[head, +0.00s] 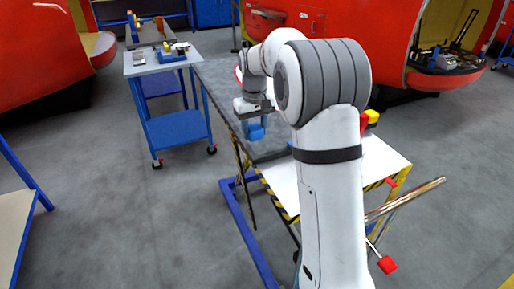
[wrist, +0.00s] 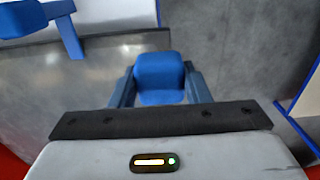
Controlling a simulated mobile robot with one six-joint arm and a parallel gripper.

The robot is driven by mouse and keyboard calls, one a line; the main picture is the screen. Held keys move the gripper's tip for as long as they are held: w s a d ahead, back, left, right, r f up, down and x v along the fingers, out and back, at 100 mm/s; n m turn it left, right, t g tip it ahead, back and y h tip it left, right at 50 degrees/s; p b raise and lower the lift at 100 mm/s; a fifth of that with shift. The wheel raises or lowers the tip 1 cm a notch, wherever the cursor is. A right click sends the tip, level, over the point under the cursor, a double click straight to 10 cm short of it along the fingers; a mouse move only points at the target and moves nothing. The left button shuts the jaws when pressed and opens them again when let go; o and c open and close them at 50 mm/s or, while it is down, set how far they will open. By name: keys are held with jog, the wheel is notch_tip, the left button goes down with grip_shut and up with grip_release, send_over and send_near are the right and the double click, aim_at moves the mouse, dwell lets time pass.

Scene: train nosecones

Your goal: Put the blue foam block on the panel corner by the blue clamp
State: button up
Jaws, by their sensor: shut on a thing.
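My gripper (head: 254,119) is over the grey table top, shut on the blue foam block (head: 256,131). In the wrist view the block (wrist: 160,75) sits between the two blue fingers of my gripper (wrist: 160,88). A light panel (head: 384,158) lies at the near end of the table, partly hidden by my arm. A small blue part (head: 290,144) shows at its edge beside my arm. A larger blue shape (wrist: 22,18) with an arm is at the upper left of the wrist view; it may be the blue clamp, but I cannot tell.
The grey table top (head: 215,76) has yellow-black striped edges near the panel. A yellow part (head: 372,116) and a red part (head: 363,124) stand behind my arm. A blue trolley (head: 178,128) stands left of the table. Red train noses are behind.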

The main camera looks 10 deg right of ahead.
aim_at(257, 154)
jog(key=f, duration=0.3)
jog(key=shift+w+d+f, duration=0.1)
jog(key=shift+d, duration=0.2)
jog(key=shift+f, duration=1.7)
jog(key=shift+f, duration=0.1)
jog(key=o, duration=1)
